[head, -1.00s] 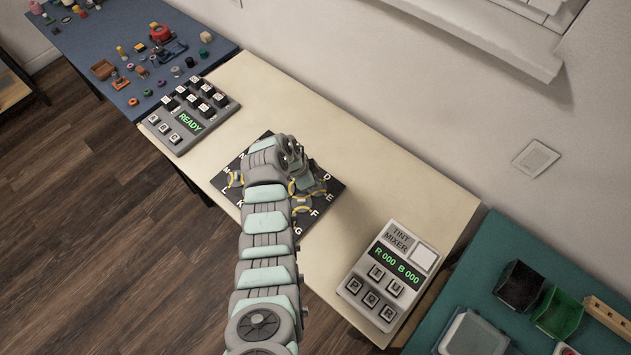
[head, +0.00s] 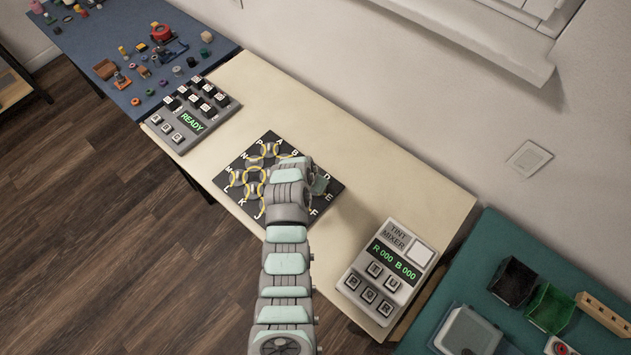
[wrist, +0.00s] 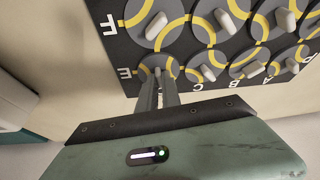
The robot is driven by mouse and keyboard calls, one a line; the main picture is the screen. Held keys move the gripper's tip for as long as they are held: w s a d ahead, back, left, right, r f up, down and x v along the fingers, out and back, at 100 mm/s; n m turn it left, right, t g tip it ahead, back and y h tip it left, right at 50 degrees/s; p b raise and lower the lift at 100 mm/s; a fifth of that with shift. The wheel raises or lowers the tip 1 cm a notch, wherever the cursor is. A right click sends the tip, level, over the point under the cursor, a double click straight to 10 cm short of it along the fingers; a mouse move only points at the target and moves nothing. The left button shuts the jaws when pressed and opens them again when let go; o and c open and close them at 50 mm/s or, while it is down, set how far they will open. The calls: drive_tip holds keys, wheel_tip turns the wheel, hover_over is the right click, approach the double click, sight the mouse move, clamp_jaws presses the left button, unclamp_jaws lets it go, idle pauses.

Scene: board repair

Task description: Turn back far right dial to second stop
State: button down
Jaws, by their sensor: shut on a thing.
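The black dial board (head: 240,161) has letters along its edges and grey round dials with yellow arcs and pale knobs. My gripper (wrist: 159,84) is at the corner dial beside the letter E in the wrist view, with its two fingers shut on that dial's pale knob (wrist: 158,72). The fingers hide part of this dial, so its exact angle cannot be told. A neighbouring dial (wrist: 206,60) sits to its right, and another (wrist: 158,25) by the letter F sits above it. In the head view my arm covers the board's right part and the fingertips are hidden.
A grey tint mixer (head: 388,274) with buttons stands right of the board. A grey keypad showing READY (head: 192,122) is at the left. A blue table (head: 75,48) with small parts and a green table (head: 470,262) with bins flank the cream table (head: 262,92).

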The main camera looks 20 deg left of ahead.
drive_tip(key=n, duration=0.1)
drive_tip(key=n+y, duration=0.1)
drive_tip(key=n, duration=0.1)
drive_tip(key=n+p, duration=0.1)
drive_tip(key=shift+w+r+y, duration=0.2)
drive_tip(key=shift+r+y, duration=0.05)
drive_tip(key=shift+y, duration=0.15)
drive_tip(key=shift+d+n+y+b, duration=0.1)
drive_tip(key=shift+n+y+b, duration=0.45)
drive_tip(key=shift+n, duration=1.05)
drive_tip(key=c, duration=1.8)
unclamp_jaws()
drive_tip(key=shift+w+r, duration=0.1)
drive_tip(key=shift+w, duration=0.1)
drive_tip(key=shift+o, duration=1.3)
drive_tip(key=shift+s+f, duration=0.2)
drive_tip(key=shift+r, duration=0.1)
drive_tip(key=b+v, duration=0.2)
drive_tip(key=v, duration=0.8)
drive_tip(key=shift+r, duration=0.4)
drive_tip(key=shift+w+d, duration=0.1)
drive_tip(key=shift+w, duration=0.1)
